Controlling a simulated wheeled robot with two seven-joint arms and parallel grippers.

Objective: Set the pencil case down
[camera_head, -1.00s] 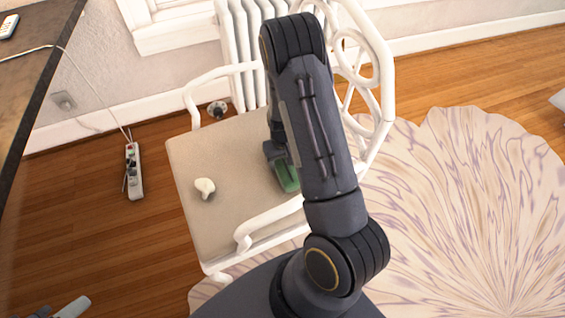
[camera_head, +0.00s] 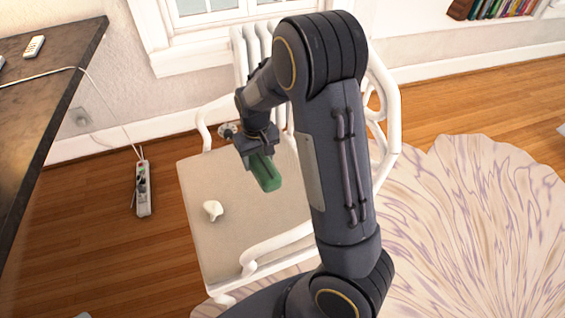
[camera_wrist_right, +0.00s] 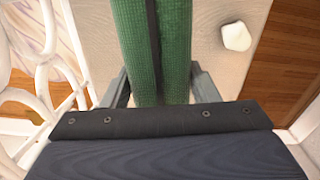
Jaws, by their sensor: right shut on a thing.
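The pencil case (camera_head: 266,176) is green and long, with a dark strip along it in the right wrist view (camera_wrist_right: 176,50). My right gripper (camera_head: 260,158) is shut on it and holds it above the beige seat of a white chair (camera_head: 235,243). The case hangs tilted down from the fingers in the head view. The far part of the case runs out of the top of the wrist view. My left gripper is not in view.
A small white object (camera_head: 213,210) lies on the seat, left of the case. A dark table (camera_head: 45,110) stands at the left with a remote (camera_head: 34,46). A power strip (camera_head: 143,188) lies on the floor. The chair's armrests and back surround the seat.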

